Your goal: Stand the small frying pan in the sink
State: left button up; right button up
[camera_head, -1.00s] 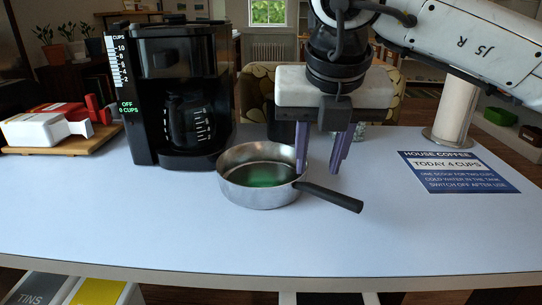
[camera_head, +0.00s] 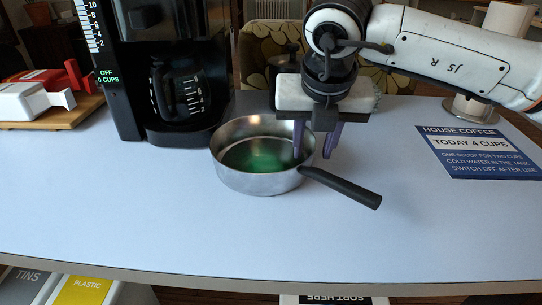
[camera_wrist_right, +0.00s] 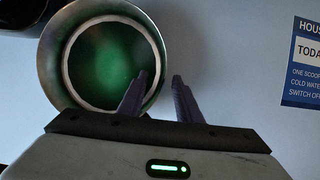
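The small frying pan (camera_head: 255,183), a silver metal pan with a green-tinted inside and a black handle (camera_head: 345,188), sits upright on the pale countertop. Its handle points right and toward me. My right gripper (camera_head: 313,155) is above the pan's right side with its two purple fingers pointing down and apart, nothing between them that I can make out. In the right wrist view the pan (camera_wrist_right: 155,32) is at upper left; the left finger of my gripper (camera_wrist_right: 158,78) overlaps its rim and the right finger is over bare counter. I see no sink. My left gripper is out of view.
A black coffee maker (camera_head: 160,30) with a glass carafe (camera_head: 180,92) stands behind the pan to the left. A wooden board (camera_head: 50,118) with red and white items is at far left. A blue coffee sign (camera_head: 480,152) lies at right. The counter in front is clear.

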jog(key=shift+x, duration=0.75)
grip_shut()
